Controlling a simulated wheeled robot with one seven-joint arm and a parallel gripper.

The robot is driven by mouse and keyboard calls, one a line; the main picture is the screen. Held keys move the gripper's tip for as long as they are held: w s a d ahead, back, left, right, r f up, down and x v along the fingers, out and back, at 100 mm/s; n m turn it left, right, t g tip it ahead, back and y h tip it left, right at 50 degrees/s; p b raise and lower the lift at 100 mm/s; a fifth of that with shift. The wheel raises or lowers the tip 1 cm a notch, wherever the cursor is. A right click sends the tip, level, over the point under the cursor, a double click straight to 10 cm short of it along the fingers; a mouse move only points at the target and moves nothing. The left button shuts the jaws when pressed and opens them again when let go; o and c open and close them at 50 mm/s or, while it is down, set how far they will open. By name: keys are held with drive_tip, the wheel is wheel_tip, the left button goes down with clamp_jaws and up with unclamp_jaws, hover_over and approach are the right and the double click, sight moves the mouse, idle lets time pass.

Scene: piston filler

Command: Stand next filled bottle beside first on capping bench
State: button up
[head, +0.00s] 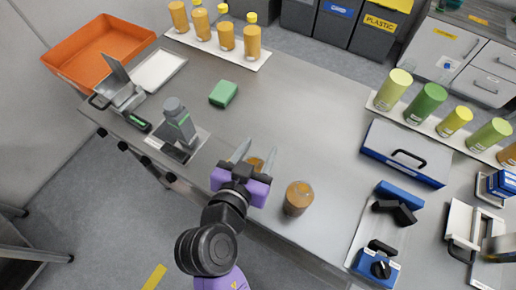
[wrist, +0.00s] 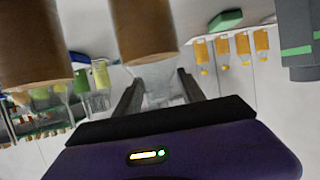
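An amber-filled bottle (head: 298,198) stands upright near the bench's front edge, right of my gripper. A second amber-filled bottle (head: 255,163) is between the fingers of my gripper (head: 261,150), mostly hidden by it in the head view. In the wrist view, which looks upside down, this bottle's brown body (wrist: 150,30) is at the top middle, and its clear upper part lies between my fingers (wrist: 160,92). The other bottle (wrist: 32,45) is at the left. The fingers are apart on either side of the bottle; whether they press on it is unclear. Whether this bottle touches the bench is unclear.
A green block (head: 223,94) lies behind on the bench. Left are a grey device (head: 178,122) and an orange tray (head: 98,48). Right is a blue-edged box (head: 405,152) and a fixture with black handles (head: 380,245). The bench middle (head: 310,110) is clear.

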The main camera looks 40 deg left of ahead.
drive_tip(key=shift+r, duration=0.1)
drive_tip(key=b+v, duration=0.1)
drive_tip(key=v, duration=1.1)
drive_tip(key=shift+b, duration=0.35)
